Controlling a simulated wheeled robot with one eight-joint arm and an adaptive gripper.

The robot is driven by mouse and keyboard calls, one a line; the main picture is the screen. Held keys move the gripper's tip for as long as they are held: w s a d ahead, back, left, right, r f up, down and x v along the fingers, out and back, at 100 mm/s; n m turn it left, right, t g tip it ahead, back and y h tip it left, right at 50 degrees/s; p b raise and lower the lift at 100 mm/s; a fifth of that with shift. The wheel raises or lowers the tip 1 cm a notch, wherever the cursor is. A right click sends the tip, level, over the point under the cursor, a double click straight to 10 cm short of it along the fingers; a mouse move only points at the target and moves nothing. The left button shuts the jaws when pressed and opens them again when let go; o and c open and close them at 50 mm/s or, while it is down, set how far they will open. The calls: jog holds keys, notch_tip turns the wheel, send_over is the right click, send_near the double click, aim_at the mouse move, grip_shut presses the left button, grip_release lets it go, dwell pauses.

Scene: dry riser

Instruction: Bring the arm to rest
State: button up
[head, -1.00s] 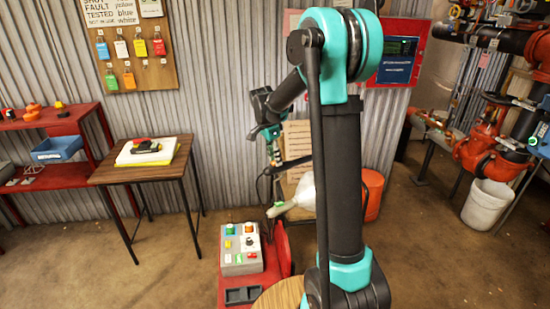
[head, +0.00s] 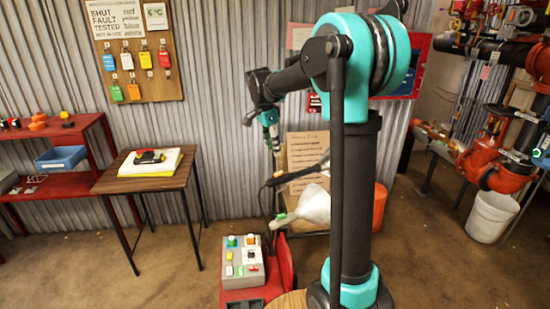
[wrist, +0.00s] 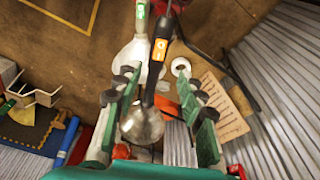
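My teal and black arm (head: 358,190) stands raised and bent in the head view, with its forearm reaching left. My gripper (head: 275,148) points down at the forearm's end, in front of the corrugated wall. In the wrist view my gripper (wrist: 153,68) has its two green and black fingers spread apart. A black-handled tool with an orange label (wrist: 160,50) and a silver rounded end (wrist: 142,122) shows between the fingers. No finger visibly closes on it.
A red trolley carries a grey button box (head: 242,262). A white funnel-like object (head: 312,205) and a paper board (head: 306,155) are below and beside the gripper. A wooden table (head: 150,178) stands left, a white bucket (head: 491,217) and red pipework (head: 490,150) right.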

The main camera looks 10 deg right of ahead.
jog(key=shift+a+r, duration=0.15)
jog(key=shift+r, duration=0.6)
jog(key=s+d+f+n+t, duration=0.1)
jog(key=s+f+n, duration=0.3)
jog(key=s, duration=0.5)
jog(key=s+d+f+n+t+y, duration=0.1)
jog(key=s+d+f+n, duration=0.2)
jog(key=s+f, duration=0.6)
jog(key=s+d+f+n+t+y, duration=0.1)
jog(key=s+d+f+n, duration=0.2)
jog(key=s+f+n, duration=0.3)
jog(key=s+n, duration=0.1)
jog(key=s, duration=0.4)
jog(key=shift+s+f, duration=0.15)
jog(key=shift+s, duration=0.1)
